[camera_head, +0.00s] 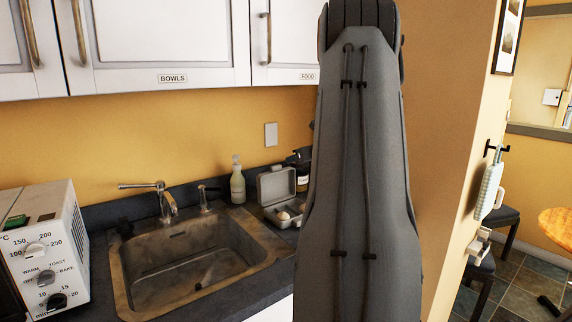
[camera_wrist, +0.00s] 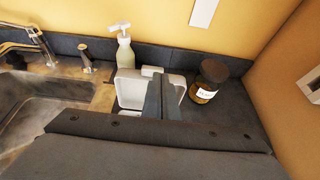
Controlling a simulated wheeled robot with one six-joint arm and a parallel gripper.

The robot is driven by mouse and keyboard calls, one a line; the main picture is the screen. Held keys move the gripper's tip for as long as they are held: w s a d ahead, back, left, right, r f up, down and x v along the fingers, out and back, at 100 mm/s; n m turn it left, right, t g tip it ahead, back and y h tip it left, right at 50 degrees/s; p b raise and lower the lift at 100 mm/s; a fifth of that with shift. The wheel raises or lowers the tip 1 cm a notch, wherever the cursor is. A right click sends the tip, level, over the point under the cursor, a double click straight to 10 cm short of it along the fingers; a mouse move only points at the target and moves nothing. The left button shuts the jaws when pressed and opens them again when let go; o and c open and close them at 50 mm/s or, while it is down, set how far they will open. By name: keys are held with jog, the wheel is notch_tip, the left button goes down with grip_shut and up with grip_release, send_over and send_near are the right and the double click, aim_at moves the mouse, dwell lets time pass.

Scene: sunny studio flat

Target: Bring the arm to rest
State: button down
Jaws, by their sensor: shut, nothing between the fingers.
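My grey arm (camera_head: 357,180) stands upright in the head view, raised in front of the counter's right end. It hides part of the counter and wall behind it. My gripper (camera_wrist: 165,97) shows in the wrist view as dark fingers close together, with nothing held between them. It points over the counter and covers part of an open light box (camera_wrist: 130,92).
The box (camera_head: 277,190) holds round, egg-like things. A soap bottle (camera_head: 237,182) and a dark-lidded jar (camera_wrist: 207,82) stand near it. A sink (camera_head: 122,275) and toaster oven (camera_head: 50,245) are left. Cabinets (camera_head: 160,40) hang above; a wall (camera_head: 455,140) stands right.

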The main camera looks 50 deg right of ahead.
jog(key=s+a+r+b, duration=0.1)
jog(key=s+r, duration=0.4)
jog(key=r, duration=0.1)
jog(key=shift+a+b, duration=0.3)
jog(key=shift+a, duration=0.05)
